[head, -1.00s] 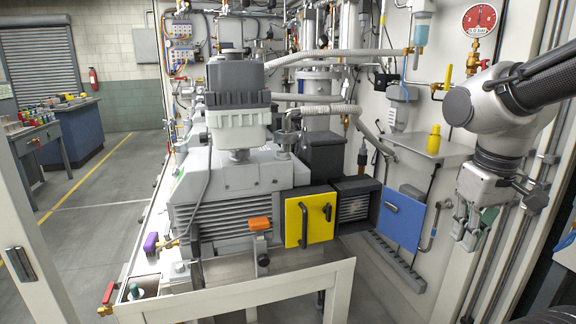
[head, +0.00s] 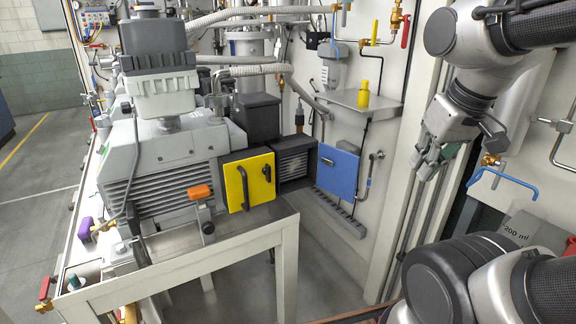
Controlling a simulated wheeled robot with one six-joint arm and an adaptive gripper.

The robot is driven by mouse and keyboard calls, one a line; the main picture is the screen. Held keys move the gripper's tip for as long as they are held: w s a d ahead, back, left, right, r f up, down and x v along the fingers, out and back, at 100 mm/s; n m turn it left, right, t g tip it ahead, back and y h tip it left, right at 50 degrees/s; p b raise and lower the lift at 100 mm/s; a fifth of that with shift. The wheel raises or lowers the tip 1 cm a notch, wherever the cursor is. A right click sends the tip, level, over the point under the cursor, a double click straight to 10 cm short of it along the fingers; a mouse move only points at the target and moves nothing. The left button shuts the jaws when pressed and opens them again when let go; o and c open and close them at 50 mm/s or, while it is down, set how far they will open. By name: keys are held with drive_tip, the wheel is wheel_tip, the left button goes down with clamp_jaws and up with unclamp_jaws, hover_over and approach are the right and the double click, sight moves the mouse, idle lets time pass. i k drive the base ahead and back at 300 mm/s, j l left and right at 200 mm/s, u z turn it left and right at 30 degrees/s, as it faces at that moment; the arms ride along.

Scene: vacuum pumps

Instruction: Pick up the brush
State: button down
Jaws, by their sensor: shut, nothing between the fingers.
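I cannot make out a brush in the head view. My gripper (head: 427,165) is at the right, in front of the white frame post and thin pipes. Its fingers are shut, with nothing held, and point down and a little left. My arm reaches in from the upper right.
A large grey pump (head: 165,165) stands on a white-framed bench (head: 215,245) at the left. A yellow panel (head: 248,183) and a blue panel (head: 337,171) are beside it. A blue-handled pipe (head: 505,174) is at the right.

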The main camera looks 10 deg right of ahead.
sight(84, 233)
drive_tip(key=u, duration=1.3)
